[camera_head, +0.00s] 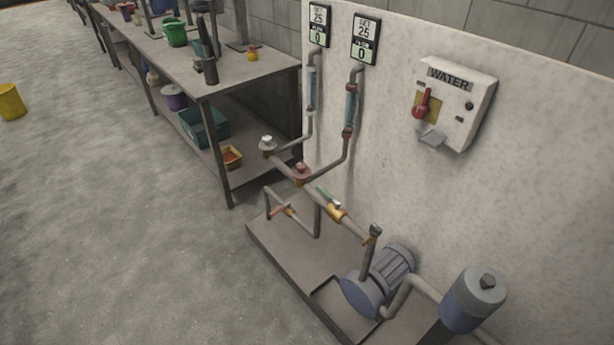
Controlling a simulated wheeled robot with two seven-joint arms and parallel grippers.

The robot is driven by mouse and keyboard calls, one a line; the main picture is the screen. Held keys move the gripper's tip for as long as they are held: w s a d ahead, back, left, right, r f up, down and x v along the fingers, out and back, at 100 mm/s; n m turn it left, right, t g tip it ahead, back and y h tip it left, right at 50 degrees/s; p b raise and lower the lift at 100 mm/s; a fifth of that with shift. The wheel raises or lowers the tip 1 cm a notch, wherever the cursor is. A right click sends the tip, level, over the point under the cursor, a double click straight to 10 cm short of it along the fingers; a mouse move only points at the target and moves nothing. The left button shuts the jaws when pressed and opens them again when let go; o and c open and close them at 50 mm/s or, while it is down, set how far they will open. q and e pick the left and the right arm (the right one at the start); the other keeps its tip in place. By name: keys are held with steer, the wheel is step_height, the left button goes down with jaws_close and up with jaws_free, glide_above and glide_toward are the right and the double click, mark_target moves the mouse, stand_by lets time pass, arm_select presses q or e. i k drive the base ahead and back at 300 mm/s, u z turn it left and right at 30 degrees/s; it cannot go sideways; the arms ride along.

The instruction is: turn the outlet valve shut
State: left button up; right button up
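Several valves show on the pipework, and no readable label tells which is the outlet valve. A brass ball valve with a green lever (332,202) sits on the sloping pipe, its lever roughly along the pipe. A valve with a red-orange lever (284,211) is on the low branch at left. A white round knob (267,144) and a red round knob (300,173) sit on the manifold below the two clear flow tubes (312,88) and (351,108). Neither of my grippers is in view.
A blue pump (380,282) and a blue-grey cylinder (473,298) stand on the right of the low plinth (275,242). A WATER box (455,103) with a red handle and two displays reading 25 and 0 hang on the wall.

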mark_target(321, 190)
steer(key=z, duration=0.55)
steer(key=k, duration=0.2)
steer(key=u, duration=1.6)
steer(key=i, duration=1.05)
steer(key=z, duration=0.7)
steer(key=i, duration=0.75)
steer(key=z, duration=0.75)
